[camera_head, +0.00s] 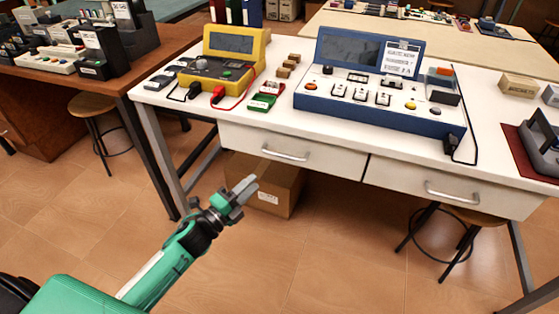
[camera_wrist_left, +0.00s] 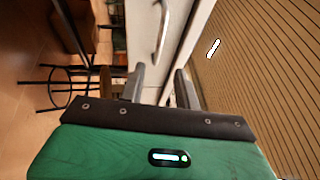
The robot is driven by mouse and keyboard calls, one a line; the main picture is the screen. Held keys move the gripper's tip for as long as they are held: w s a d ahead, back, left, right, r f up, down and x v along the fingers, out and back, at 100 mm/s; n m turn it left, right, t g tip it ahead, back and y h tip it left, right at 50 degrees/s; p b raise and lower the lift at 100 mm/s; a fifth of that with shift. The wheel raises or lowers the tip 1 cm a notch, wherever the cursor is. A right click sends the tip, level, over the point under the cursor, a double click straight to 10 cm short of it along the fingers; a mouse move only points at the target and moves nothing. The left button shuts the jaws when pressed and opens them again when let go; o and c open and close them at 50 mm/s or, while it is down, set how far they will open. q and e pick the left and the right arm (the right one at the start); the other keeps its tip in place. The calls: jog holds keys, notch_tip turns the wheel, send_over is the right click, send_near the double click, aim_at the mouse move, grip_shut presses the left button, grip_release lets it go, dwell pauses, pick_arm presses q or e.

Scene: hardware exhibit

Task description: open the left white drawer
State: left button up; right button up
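The left white drawer (camera_head: 245,144) is in the table front in the head view. It looks shut, its front about flush with the table. Its silver bar handle (camera_head: 285,153) lies level on its front. My left gripper (camera_head: 245,188) is below and left of the handle, in front of the cardboard box, and apart from the drawer. In the left wrist view, my left gripper (camera_wrist_left: 160,85) has its two fingers spread with nothing between them. A white drawer front (camera_wrist_left: 143,40) with a curved silver handle (camera_wrist_left: 161,30) lies beyond the fingers. My right gripper is not in view.
A second white drawer (camera_head: 455,190) with a handle is to the right. A cardboard box (camera_head: 272,188) stands on the floor under the left drawer. A table leg (camera_head: 158,160) is left of it. A yellow device (camera_head: 222,65) and a blue one (camera_head: 375,90) stand on the tabletop.

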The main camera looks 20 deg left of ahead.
pick_arm(q)
jog(key=r, duration=0.2)
send_over(278, 159)
jog(key=s+d, duration=0.2)
jog(key=s, duration=0.3)
jog(key=shift+a, duration=0.1)
grip_shut()
